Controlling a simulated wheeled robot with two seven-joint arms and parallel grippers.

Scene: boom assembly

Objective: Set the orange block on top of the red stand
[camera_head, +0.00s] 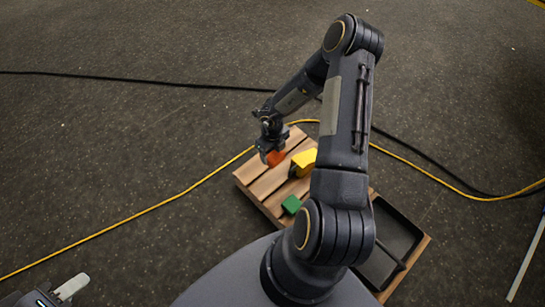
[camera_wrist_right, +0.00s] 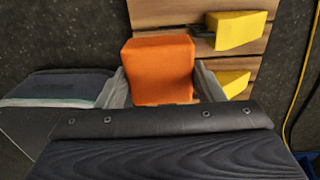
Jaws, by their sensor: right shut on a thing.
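The orange block (camera_wrist_right: 158,68) sits between the two fingers of my right gripper (camera_wrist_right: 162,88), which is shut on it. In the head view the orange block (camera_head: 276,158) shows just below my right gripper (camera_head: 271,148), over the left part of the slatted wooden board. I cannot tell whether the block touches the board. I cannot make out a red stand in either view. My left gripper (camera_head: 62,291) is at the bottom left corner, far from the board and partly cut off. Its opening is unclear.
The wooden board (camera_head: 250,174) bears a yellow piece (camera_head: 304,162), a green block (camera_head: 291,204) and a black tray (camera_head: 402,232) at the right. My right arm hides part of the board. Yellow and black cables cross the floor.

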